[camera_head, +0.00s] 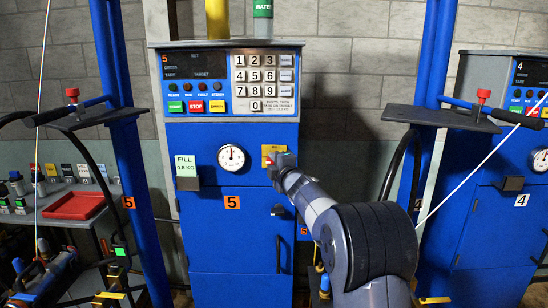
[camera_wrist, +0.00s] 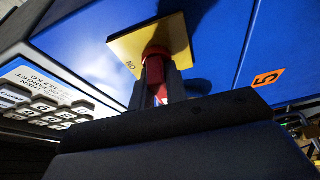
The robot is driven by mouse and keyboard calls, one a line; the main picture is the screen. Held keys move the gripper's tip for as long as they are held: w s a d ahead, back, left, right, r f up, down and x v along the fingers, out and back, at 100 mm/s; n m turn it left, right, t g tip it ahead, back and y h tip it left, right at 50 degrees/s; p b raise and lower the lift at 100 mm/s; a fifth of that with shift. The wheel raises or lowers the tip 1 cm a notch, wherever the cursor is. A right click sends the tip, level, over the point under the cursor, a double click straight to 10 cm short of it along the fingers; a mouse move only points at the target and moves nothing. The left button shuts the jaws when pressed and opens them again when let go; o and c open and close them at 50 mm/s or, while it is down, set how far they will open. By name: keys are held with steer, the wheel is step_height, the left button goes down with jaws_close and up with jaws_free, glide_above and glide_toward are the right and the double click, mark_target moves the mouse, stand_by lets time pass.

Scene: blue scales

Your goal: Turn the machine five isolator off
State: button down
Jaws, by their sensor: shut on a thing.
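Machine five is a blue cabinet (camera_head: 218,265) with an orange 5 label, straight ahead in the head view. Its isolator is a red handle (camera_wrist: 155,75) on a yellow plate (camera_wrist: 175,40), seen in the wrist view. The plate also shows in the head view (camera_head: 268,150), partly behind my gripper. The word ON can be read at one edge of the plate. My gripper (camera_wrist: 158,92) is at the isolator, its two dark fingers shut on the red handle. In the head view my gripper (camera_head: 282,160) covers the handle.
A round gauge (camera_head: 231,157) and a FILL card (camera_head: 186,165) are left of the isolator. A keypad panel (camera_head: 237,82) is above. Blue posts with dark ledges (camera_head: 428,117) stand on both sides. Machine four (camera_head: 510,160) is at right.

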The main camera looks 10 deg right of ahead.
steer(key=shift+n, duration=0.4)
steer(key=c, duration=1.4)
jaws_free()
steer(key=s+d+b, duration=0.2)
steer(key=s, duration=0.8)
steer(key=shift+s, duration=0.3)
steer(key=w+p, duration=0.1)
steer(key=w, duration=0.2)
steer(key=w+a, duration=0.1)
steer(key=w, duration=0.3)
steer(key=w+a+p, duration=0.1)
steer(key=w, duration=0.2)
steer(key=shift+w+p, duration=0.3)
steer(key=shift+w, duration=0.05)
